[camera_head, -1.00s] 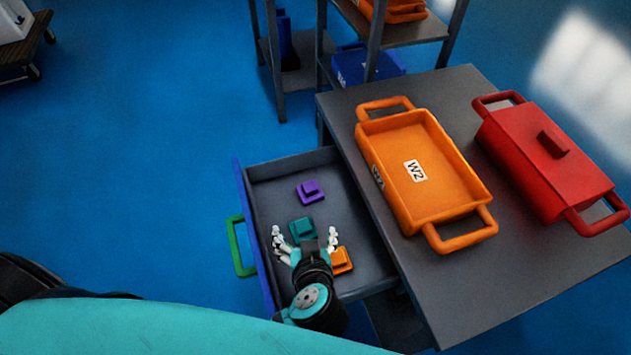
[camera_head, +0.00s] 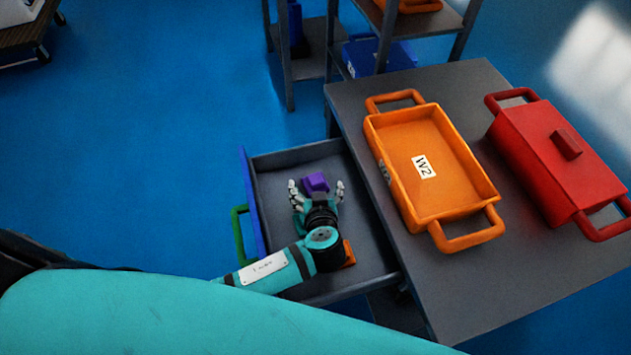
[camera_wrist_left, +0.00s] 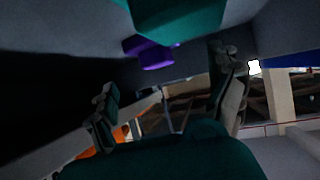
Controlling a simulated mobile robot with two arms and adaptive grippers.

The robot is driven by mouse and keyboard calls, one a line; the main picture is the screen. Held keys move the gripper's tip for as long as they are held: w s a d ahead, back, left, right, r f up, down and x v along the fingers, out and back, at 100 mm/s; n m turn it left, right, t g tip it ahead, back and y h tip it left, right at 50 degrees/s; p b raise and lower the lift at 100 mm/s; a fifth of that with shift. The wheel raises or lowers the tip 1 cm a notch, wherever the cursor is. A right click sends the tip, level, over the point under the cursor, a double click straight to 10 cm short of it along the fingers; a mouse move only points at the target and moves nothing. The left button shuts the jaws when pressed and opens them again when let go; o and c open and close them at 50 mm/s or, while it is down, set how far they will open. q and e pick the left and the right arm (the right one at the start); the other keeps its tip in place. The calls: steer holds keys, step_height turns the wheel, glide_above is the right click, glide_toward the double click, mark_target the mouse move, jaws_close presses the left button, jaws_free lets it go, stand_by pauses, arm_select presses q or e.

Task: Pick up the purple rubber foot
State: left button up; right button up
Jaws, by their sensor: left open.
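The purple rubber foot (camera_head: 316,182) lies in the open drawer (camera_head: 272,162), towards its far end. My left gripper (camera_head: 316,190) is over the drawer, open, with its fingers spread to either side of the purple foot as seen from the head. In the left wrist view the purple foot (camera_wrist_left: 150,52) shows beyond the open fingers (camera_wrist_left: 168,90), partly covered by a teal foot (camera_wrist_left: 175,18). I cannot tell whether the fingers touch anything. My right gripper is not in view.
An orange foot (camera_head: 349,254) lies in the drawer beside my arm. An orange W2 tray (camera_head: 425,165) and a red lidded box (camera_head: 545,150) stand on the grey table (camera_head: 350,95).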

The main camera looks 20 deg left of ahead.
mark_target(316, 182)
arm_select(q)
steer(key=x, duration=0.4)
steer(key=shift+w+d+f, duration=0.1)
steer(key=shift+w+f, duration=0.1)
steer(key=shift+w, duration=0.05)
steer(key=shift+c, duration=0.2)
steer(key=c, duration=1.5)
